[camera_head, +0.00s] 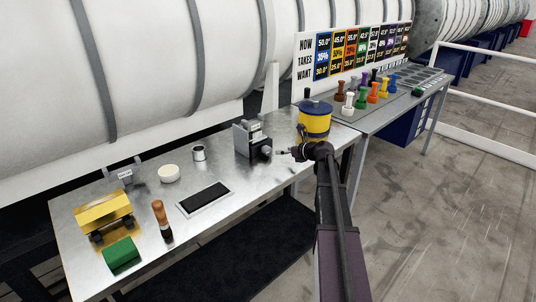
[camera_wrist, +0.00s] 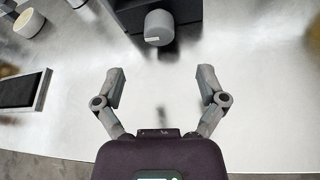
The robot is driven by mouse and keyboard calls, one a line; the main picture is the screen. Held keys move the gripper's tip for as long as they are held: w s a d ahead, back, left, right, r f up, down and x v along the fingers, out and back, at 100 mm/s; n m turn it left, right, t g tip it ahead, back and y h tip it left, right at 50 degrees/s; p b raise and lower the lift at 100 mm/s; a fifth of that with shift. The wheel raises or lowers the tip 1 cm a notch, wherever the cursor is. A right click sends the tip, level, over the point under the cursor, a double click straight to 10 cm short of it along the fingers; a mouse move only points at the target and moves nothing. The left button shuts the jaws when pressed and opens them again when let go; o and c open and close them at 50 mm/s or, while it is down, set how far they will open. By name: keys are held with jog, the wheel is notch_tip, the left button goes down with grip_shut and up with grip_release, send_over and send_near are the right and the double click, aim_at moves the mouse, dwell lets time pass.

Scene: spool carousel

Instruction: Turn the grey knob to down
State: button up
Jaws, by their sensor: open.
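The grey knob (camera_wrist: 158,26) is a short grey cylinder on the front of a dark box-shaped device (camera_wrist: 185,10) at the top middle of the wrist view. A small pale mark shows on its near lower edge; I cannot tell which setting it points to. In the head view the device (camera_head: 245,137) stands on the metal table, with the knob (camera_head: 267,150) on its right-hand face. My gripper (camera_wrist: 162,82) is open and empty, its two fingers spread just short of the knob and not touching it. In the head view my gripper (camera_head: 284,153) is right of the device.
A metal cup (camera_head: 198,153), a white round dish (camera_head: 169,174), a black-topped tray (camera_head: 205,198), a wooden-handled tool (camera_head: 160,216) and a green block (camera_head: 122,254) are left. Coloured spools stand on the far table.

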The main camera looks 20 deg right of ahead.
aim_at(269, 151)
jog(key=b+x, duration=0.3)
jog(key=x, duration=0.6)
jog(key=shift+w+a, duration=0.1)
jog(key=c, duration=1.2)
